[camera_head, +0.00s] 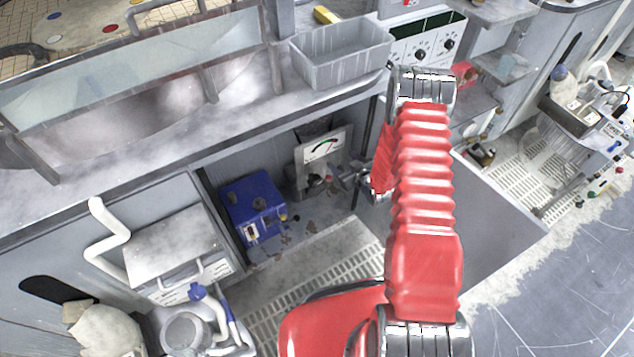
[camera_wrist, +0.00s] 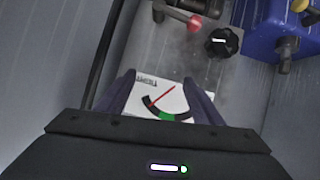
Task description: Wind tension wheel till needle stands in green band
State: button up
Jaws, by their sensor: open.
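The tension gauge, a white plate with a red needle, stands in the open cabinet bay in the head view (camera_head: 311,154). In the wrist view the gauge (camera_wrist: 174,101) is upside down between my fingers. Its needle lies across the black part of the arc, left of the green band (camera_wrist: 166,115). A black knob with a white mark (camera_wrist: 222,42), possibly the tension wheel, is beyond my right finger. In the head view my gripper (camera_head: 346,176) is right of the gauge, partly hidden by my arm.
A blue box (camera_head: 252,205) stands left of the gauge. In the wrist view, a red-ended fitting (camera_wrist: 193,22) is close to the knob. The cabinet walls enclose the bay, and a grated floor (camera_head: 325,262) lies in front.

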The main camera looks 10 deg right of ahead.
jog(key=s+a+f+t+y, duration=0.2)
jog(key=s+a+f, duration=0.1)
jog(key=s+f, duration=0.4)
jog(key=m+t+y, duration=0.1)
jog(key=t, duration=0.2)
send_near(317, 183)
jog(key=v, duration=0.3)
jog(key=x, duration=1.3)
jog(key=shift+w+a+f, duration=0.1)
jog(key=shift+w, duration=0.25)
jog(key=shift+c, duration=0.2)
